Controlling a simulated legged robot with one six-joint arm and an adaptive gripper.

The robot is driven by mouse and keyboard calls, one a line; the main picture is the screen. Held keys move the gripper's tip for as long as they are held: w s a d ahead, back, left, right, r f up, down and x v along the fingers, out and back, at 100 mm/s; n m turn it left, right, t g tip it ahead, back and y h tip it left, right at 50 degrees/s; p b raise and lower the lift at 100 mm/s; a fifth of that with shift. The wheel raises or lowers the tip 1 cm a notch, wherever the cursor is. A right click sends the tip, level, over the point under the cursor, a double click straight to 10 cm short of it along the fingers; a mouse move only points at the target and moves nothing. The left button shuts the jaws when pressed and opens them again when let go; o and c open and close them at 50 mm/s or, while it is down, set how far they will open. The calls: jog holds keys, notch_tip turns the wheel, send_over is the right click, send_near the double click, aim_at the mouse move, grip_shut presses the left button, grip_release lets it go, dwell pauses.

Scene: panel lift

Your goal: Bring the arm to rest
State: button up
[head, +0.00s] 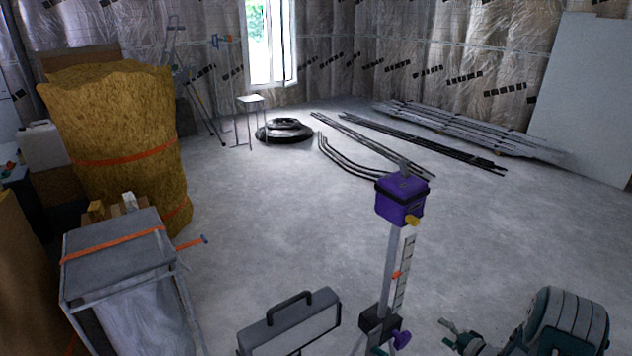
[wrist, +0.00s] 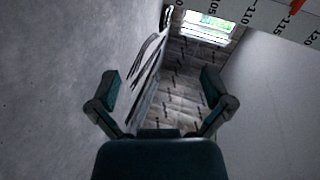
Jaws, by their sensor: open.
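My gripper (head: 447,334) shows at the bottom right of the head view, dark teal, beside my rounded arm housing. In the wrist view my gripper (wrist: 162,84) has its two fingers spread wide with nothing between them. A purple box-shaped device (head: 401,199) sits on an upright post with a measuring scale (head: 402,268), to the left of my gripper. A white strip with printed numbers (wrist: 270,14) crosses the top right of the wrist view, beyond the fingers. My gripper is apart from the post.
A grey work lamp (head: 290,325) stands at the bottom middle. A strapped yellow roll (head: 115,125) and a grey-topped stand (head: 115,240) are on the left. Long dark rods (head: 420,135) lie on the floor at the back right. The middle floor is clear.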

jog(key=w+a+r+n+g+h, duration=0.15)
jog(key=r+h, duration=0.25)
jog(key=r, duration=0.8)
jog(key=w+a+r+n+t+h, duration=0.15)
jog(key=r+h, duration=0.25)
jog(key=r, duration=0.8)
jog(key=s+a+r+n+g+h, duration=0.25)
jog(key=s+a+r, duration=0.25)
jog(key=s+r, duration=0.45)
jog(key=s+a+r+n+g+y, duration=0.1)
jog(key=s+a+n+g, duration=0.1)
jog(key=s+a, duration=0.5)
jog(key=s+a+r+n+g+y, duration=0.2)
jog(key=s+a, duration=0.5)
jog(key=s, duration=1)
jog(key=shift+s+g, duration=0.2)
jog(key=shift+g, duration=0.15)
